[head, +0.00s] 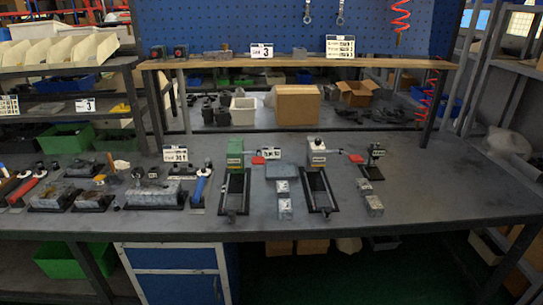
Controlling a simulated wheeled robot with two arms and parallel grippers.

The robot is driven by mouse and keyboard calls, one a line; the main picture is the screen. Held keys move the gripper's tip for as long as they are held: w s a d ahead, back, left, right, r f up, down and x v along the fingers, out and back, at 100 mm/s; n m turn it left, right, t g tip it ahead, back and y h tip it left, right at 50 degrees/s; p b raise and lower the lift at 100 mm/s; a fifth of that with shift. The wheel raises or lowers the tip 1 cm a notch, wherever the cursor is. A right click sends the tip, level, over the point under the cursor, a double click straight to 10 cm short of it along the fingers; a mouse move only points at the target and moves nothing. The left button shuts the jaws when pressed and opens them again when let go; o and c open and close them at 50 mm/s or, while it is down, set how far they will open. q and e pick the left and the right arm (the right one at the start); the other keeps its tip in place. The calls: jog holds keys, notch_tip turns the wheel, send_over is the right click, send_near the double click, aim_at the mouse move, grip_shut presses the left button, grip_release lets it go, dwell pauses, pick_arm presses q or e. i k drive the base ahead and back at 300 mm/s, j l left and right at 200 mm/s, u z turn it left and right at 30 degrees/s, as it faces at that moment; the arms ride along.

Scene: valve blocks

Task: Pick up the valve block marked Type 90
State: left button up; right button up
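Small grey metal blocks stand on the workbench (430,205). Two are in the middle, an upper block (284,187) and a lower block (284,207), each with a small pale mark. Two more are at the right, an upper block (364,186) and a lower block (374,205). A larger grey block (154,194) sits on a dark base at the left, with other grey blocks (48,197) beside it. The markings are too small to read, so I cannot tell which block is Type 90. Neither of my grippers is in view.
A green-topped device (235,153) and a pale-topped device (316,153) stand on dark frames among the blocks. A blue-handled tool (201,187) is left of them. A shelf (300,62) spans the back. The bench's right side is clear.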

aim_at(283, 188)
jog(key=i+l, duration=0.15)
jog(key=i, duration=0.25)
jog(key=i+l, duration=0.15)
jog(key=i, duration=0.3)
jog(key=i+l, duration=0.2)
jog(key=i, duration=0.2)
